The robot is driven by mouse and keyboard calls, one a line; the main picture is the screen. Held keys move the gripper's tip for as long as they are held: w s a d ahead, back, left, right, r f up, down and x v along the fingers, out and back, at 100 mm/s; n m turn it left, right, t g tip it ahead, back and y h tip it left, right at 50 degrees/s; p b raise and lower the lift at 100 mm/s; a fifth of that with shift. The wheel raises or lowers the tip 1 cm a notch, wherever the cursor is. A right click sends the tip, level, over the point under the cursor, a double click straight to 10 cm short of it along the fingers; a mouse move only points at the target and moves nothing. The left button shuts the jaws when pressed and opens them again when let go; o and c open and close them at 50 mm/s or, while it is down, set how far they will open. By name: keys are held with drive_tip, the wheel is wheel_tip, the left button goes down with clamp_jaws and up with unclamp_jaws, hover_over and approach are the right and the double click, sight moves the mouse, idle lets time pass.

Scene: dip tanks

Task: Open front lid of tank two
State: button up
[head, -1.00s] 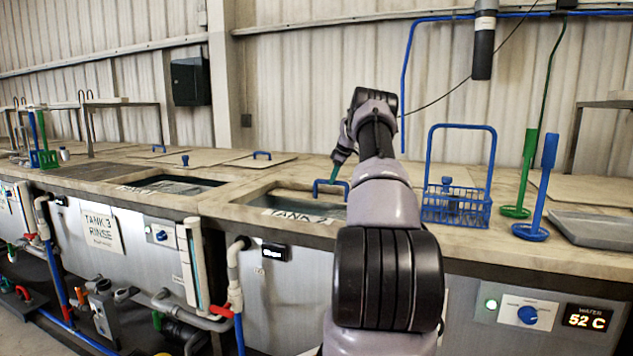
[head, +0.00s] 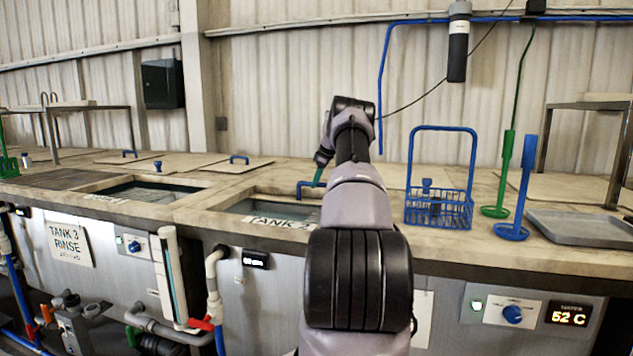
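The middle tank opening (head: 272,209) has a label along its front edge that reads "TANK" with a partly unclear number. Grey water or a grey surface shows inside. A blue handle (head: 302,186) stands at the back right of this opening, partly hidden by my arm. I cannot tell whether it sits on a front lid or on the edge. My gripper (head: 318,178) shows only as a green-tipped end just above the handle. Whether it touches the handle or is open or shut is hidden.
To the left is the tank 3 rinse opening (head: 146,190). Pale lids with blue handles (head: 238,159) lie behind. A blue wire basket (head: 438,207), green and blue upright tools (head: 527,190) and a grey tray (head: 583,228) stand at the right. A control panel shows 52 C.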

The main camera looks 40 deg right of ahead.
drive_tip(key=v, duration=1)
drive_tip(key=shift+s+r, duration=0.2)
drive_tip(key=shift+r, duration=0.15)
